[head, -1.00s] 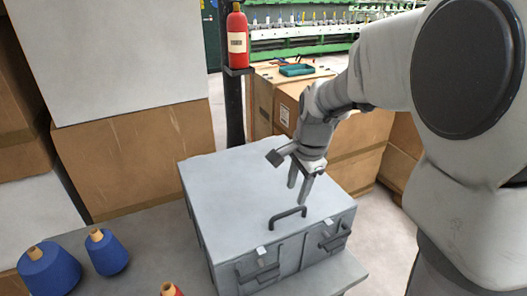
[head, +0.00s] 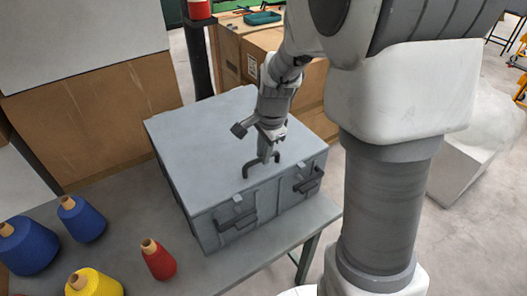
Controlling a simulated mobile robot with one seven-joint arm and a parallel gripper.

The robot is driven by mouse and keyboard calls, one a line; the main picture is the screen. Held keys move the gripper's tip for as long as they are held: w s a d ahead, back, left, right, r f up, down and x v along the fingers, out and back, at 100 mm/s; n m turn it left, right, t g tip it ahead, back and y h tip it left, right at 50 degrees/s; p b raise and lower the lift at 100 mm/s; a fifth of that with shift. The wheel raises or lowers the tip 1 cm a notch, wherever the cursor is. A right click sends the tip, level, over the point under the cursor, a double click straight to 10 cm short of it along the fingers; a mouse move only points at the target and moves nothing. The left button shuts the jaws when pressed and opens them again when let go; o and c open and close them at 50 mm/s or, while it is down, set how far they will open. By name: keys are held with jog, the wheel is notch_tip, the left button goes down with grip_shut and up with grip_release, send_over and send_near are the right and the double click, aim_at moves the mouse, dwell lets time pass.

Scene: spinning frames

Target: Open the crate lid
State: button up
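The grey crate (head: 270,204) stands on the table with its lid (head: 200,140) down and flat. A dark bar handle (head: 248,169) is on the lid near its front edge.
Blue (head: 82,218), yellow (head: 95,281) and red (head: 158,259) yarn cones stand on the table (head: 190,268) left of the crate. Cardboard boxes (head: 98,122) are behind it. A red cylinder (head: 199,9) is at the back.

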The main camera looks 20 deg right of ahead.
grip_shut()
jog(key=shift+r, duration=0.2)
dwell(1.0)
